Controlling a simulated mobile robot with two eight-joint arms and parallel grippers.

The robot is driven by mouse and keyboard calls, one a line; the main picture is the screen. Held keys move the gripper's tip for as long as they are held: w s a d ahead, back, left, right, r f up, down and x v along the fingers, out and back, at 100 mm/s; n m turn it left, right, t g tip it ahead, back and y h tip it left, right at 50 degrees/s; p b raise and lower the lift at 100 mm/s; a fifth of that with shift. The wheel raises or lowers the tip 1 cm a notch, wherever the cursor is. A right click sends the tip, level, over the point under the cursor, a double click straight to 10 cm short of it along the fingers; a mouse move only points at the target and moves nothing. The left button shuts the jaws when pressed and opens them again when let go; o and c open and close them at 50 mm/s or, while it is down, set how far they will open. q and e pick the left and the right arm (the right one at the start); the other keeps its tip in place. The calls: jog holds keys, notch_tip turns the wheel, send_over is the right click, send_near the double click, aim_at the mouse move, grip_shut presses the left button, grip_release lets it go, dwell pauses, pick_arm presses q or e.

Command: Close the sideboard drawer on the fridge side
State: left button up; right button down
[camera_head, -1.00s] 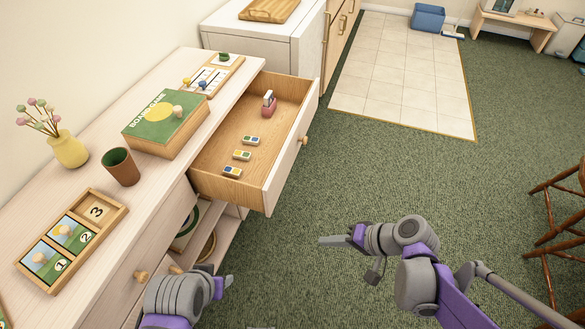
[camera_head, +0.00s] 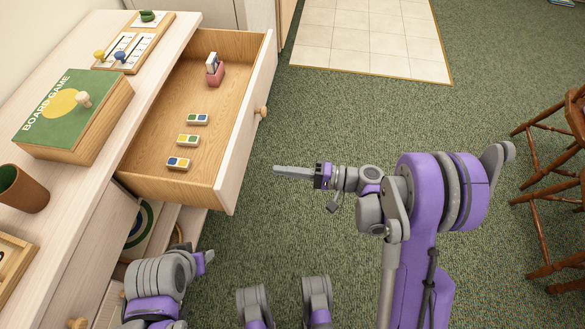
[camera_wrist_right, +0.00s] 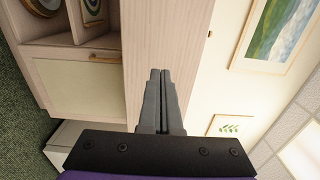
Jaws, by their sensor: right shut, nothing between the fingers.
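The sideboard (camera_head: 75,95) runs along the left of the head view. Its drawer (camera_head: 205,100) at the far end stands pulled well out, with its pale front (camera_head: 240,140) and round wooden knob (camera_head: 262,112) facing right. My right gripper (camera_head: 277,169) is shut and empty, pointing left, to the right of the drawer front's near part and apart from it. Its shut fingers also show in the right wrist view (camera_wrist_right: 161,75). My left gripper (camera_head: 208,257) is low beside the sideboard, below the drawer; its jaws are too unclear to read.
In the drawer lie several small colored blocks (camera_head: 188,140) and a pink holder (camera_head: 215,74). A board game box (camera_head: 75,115) and brown cup (camera_head: 22,188) stand on the sideboard. Wooden chairs (camera_head: 560,130) stand at the right. Green carpet (camera_head: 330,110) lies clear right of the drawer.

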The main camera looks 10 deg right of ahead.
aim_at(239, 165)
jog(key=x, duration=0.9)
jog(key=shift+f+b, duration=0.1)
jog(key=shift+b, duration=0.2)
jog(key=shift+d, duration=0.1)
jog(key=shift+w, duration=0.1)
jog(key=b+x, duration=0.1)
jog(key=x, duration=2.6)
jog(key=shift+f, duration=0.1)
jog(key=shift+r, duration=0.2)
